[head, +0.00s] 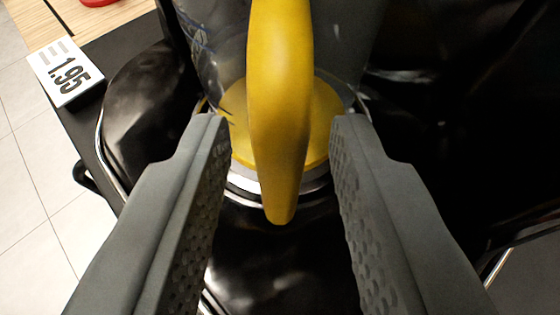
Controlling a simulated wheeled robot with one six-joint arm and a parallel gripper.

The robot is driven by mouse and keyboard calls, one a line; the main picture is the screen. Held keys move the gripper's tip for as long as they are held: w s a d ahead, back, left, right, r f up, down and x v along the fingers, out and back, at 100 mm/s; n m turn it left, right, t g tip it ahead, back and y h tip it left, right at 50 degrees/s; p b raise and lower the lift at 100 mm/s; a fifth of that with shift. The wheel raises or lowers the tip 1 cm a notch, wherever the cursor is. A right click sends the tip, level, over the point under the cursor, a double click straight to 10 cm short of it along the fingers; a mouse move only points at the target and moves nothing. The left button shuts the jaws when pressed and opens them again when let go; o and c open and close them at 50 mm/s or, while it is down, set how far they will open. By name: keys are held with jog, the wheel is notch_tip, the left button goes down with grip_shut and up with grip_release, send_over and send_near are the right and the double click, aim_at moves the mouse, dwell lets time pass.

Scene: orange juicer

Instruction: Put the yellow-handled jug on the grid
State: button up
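The jug's yellow handle (279,100) hangs down in the middle of the view, close to me. The jug's clear body (222,45) shows behind it, with a yellow round part at its lower end. My gripper (275,135) is open, one finger on each side of the handle. There is a visible gap between the handle and both fingers. A grey, shiny metal ring (262,190) lies below the jug's yellow part, partly hidden by the handle. I cannot make out the grid clearly.
Glossy black machine surfaces (150,90) surround the jug on both sides. A red object (98,2) is cut off at the top left, near wood and pale floor tiles (30,190).

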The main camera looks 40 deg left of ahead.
jog(key=shift+s+d+r, duration=0.2)
jog(key=shift+r, duration=0.15)
jog(key=v, duration=1.1)
jog(key=shift+s, duration=0.25)
jog(key=shift+d, duration=0.1)
jog(key=s+d+r+m+t+h, duration=0.25)
jog(key=s+r+t, duration=0.2)
jog(key=r, duration=0.55)
jog(key=s+d+r+m+t+h, duration=0.2)
jog(key=s+d+r+t+h, duration=0.25)
jog(key=r, duration=0.45)
jog(key=s+d+r+m+h, duration=0.1)
jog(key=s+r+m, duration=0.1)
jog(key=s, duration=0.7)
jog(key=s+d+r+m+g+h, duration=0.1)
jog(key=s+r+m, duration=0.1)
jog(key=s, duration=0.7)
jog(key=shift+r, duration=0.4)
